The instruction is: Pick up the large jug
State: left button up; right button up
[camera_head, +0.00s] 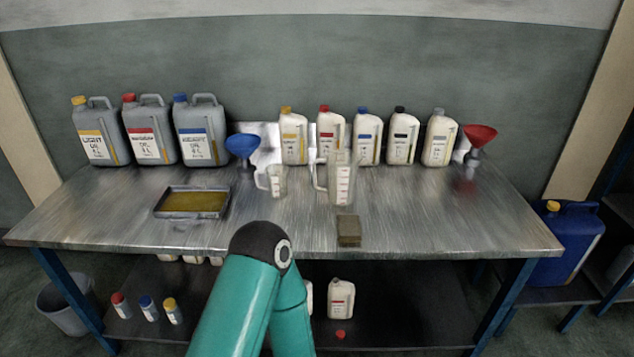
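The large jug (341,184) is a clear measuring jug with red markings. It stands upright on the metal workbench (440,225), near the middle, with its handle on the left side. A smaller clear jug (277,181) stands to its left, also with red markings and its handle to the left. A teal arm of mine with a dark elbow joint rises from the bottom centre, in front of the bench. I cannot see either gripper; no gripper touches the large jug in this view.
A shallow tray of yellowish oil (160,209) lies left of the jugs. A small brown block (349,230) sits in front of the large jug. Behind are grey canisters (203,148), white bottles (368,150), a blue funnel (242,146) and a red funnel (480,134). The bench's right front is clear.

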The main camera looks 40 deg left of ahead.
aim_at(337, 178)
jog(key=z, duration=1.1)
jog(key=i, duration=0.15)
jog(key=u, duration=2.95)
jog(key=i, duration=1)
jog(key=z, duration=0.25)
